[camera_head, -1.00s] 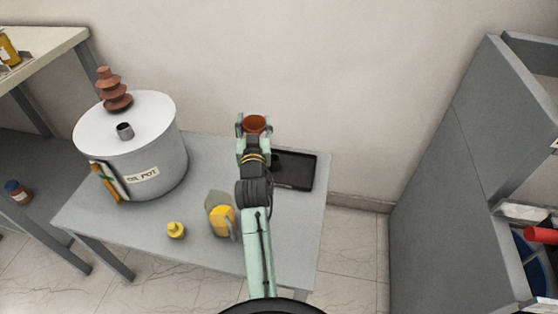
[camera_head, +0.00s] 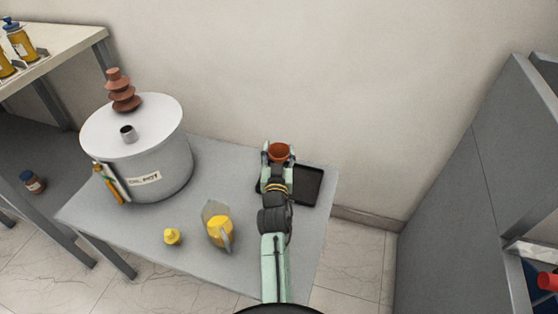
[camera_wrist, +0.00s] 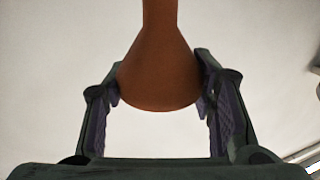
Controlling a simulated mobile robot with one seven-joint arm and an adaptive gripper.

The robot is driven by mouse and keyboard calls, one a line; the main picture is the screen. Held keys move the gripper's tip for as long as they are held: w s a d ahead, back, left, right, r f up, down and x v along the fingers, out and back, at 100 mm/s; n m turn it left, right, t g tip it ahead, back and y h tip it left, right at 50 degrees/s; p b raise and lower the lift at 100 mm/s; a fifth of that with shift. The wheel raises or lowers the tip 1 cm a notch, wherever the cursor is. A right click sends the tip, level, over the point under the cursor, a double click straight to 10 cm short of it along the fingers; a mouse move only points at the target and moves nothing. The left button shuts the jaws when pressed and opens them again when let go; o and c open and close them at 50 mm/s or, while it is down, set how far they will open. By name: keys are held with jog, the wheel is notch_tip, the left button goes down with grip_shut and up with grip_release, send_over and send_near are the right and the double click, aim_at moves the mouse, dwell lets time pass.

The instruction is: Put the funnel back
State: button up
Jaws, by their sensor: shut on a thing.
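The orange-brown funnel (camera_head: 279,152) is held in my gripper (camera_head: 278,156), above the back right part of the grey table. In the wrist view the funnel (camera_wrist: 160,72) sits between both fingers of my gripper (camera_wrist: 160,92), which press on its wide part, and its narrow spout points to the top of the picture. A black tray (camera_head: 308,186) lies on the table just right of my gripper, partly hidden by it. In the head view the funnel's open mouth faces up.
A grey cabinet (camera_head: 465,170) rises on the right. The table middle is clear.

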jog(key=shift+f, duration=1.65)
jog(key=shift+f+b, duration=0.15)
jog(key=shift+b, duration=0.15)
jog(key=o, duration=1)
jog(key=shift+r, duration=0.2)
